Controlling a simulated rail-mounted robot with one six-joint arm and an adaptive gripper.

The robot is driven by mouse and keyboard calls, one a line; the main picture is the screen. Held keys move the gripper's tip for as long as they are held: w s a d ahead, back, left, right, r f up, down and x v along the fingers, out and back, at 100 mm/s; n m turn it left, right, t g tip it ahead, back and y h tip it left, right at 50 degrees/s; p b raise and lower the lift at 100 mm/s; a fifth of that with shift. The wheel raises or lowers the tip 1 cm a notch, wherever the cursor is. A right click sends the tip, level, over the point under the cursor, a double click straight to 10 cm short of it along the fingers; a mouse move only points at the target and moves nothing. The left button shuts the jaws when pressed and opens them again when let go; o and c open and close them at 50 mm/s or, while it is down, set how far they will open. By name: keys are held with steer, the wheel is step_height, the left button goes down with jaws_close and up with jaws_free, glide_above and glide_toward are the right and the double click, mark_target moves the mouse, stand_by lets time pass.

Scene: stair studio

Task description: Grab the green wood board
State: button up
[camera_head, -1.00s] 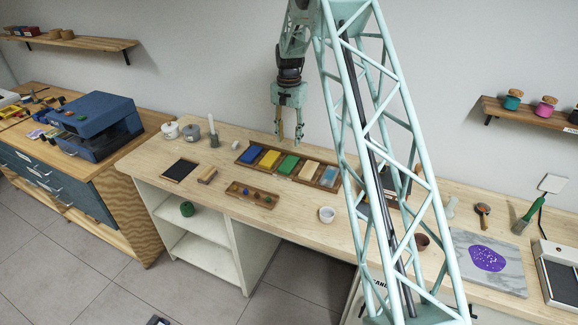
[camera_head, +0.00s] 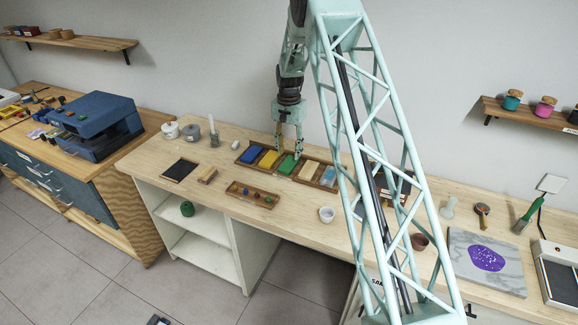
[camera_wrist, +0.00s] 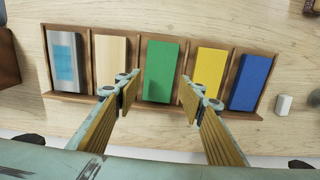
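The green wood board (camera_head: 287,164) lies in the middle compartment of a wooden tray (camera_head: 327,164) on the long bench. In the wrist view the green board (camera_wrist: 161,68) is a flat upright rectangle in the picture, between the cream and yellow boards. My gripper (camera_head: 288,153) is above the tray, over the green board. In the wrist view my gripper (camera_wrist: 157,92) is open and empty, with one finger on each side of the near end of the green board. I cannot tell how high the fingertips are above it.
Beside it in the tray lie a yellow board (camera_wrist: 209,72), a blue board (camera_wrist: 250,82), a cream board (camera_wrist: 111,62) and a grey-and-blue board (camera_wrist: 66,60), with thin dividers between. A white block (camera_wrist: 283,104) sits close to the tray. A small tray (camera_head: 252,194) and white bowl (camera_head: 327,214) stand in front.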

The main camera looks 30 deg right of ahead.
mark_target(289, 163)
steer(key=shift+s+f+p, duration=0.1)
steer(key=shift+f+p, duration=0.3)
steer(key=shift+f, duration=2.2)
steer(key=c, duration=0.5)
steer(key=shift+r, duration=0.15)
steer(key=shift+r+b, duration=0.3)
steer(key=shift+r, duration=1.4)
steer(key=s, duration=0.5)
steer(key=s+a+r+b, duration=0.1)
steer(key=s, duration=0.4)
steer(key=s+b, duration=0.1)
steer(key=s, duration=0.5)
steer(key=shift+a+r, duration=0.2)
